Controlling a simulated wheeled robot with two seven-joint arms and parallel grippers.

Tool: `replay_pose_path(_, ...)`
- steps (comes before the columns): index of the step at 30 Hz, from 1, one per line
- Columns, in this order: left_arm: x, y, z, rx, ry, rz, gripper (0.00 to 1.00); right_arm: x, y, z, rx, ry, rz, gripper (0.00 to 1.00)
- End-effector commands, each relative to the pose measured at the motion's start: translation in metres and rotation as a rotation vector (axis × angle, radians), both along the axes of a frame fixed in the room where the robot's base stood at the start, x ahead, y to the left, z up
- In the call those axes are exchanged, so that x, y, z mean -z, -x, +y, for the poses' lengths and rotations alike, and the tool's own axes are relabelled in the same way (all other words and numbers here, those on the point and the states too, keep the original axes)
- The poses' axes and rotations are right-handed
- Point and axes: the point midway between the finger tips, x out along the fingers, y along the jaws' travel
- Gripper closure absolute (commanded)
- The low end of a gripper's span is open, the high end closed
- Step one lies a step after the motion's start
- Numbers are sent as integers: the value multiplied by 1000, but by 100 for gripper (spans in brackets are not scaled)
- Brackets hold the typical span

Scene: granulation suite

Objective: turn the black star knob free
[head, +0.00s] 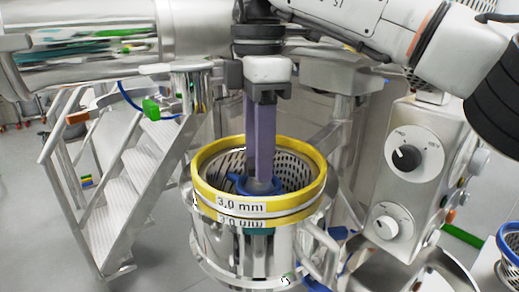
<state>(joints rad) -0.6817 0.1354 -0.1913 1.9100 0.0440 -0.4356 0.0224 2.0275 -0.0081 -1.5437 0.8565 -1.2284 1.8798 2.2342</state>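My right gripper (262,182) points straight down, with its long purple fingers inside a conical perforated screen (302,168). The screen has a yellow rim (207,187) labelled "3.0 mm". The fingertips are at a blue hub-like part (238,183) with a grey centre, low in the screen. The fingers overlap in this view, so I cannot tell if they are shut or hold anything. I cannot make out a black star knob; the fingers and rim hide part of the screen's inside. My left gripper is not in view.
A control box (420,150) with two dials (405,157) stands close on the right. Metal steps with handrails (125,180) stand on the left. A large steel cylinder (85,50) crosses the upper left. A blue-rimmed vessel (509,245) is at the right edge.

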Motion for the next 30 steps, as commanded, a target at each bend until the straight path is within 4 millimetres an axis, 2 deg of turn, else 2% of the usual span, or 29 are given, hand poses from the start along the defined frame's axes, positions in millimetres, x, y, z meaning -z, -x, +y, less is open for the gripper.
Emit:
replay_pose_path(1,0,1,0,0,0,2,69,0,0,0,0,0,0,67)
replay_pose_path(4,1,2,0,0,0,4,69,0,0,0,0,0,0,84)
replay_pose_path(5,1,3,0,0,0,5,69,0,0,0,0,0,0,87)
replay_pose_path(17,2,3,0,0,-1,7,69,-1,0,0,-84,0,-1,86)
replay_pose_path(30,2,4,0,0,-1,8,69,-1,0,-1,-451,1,-1,86)
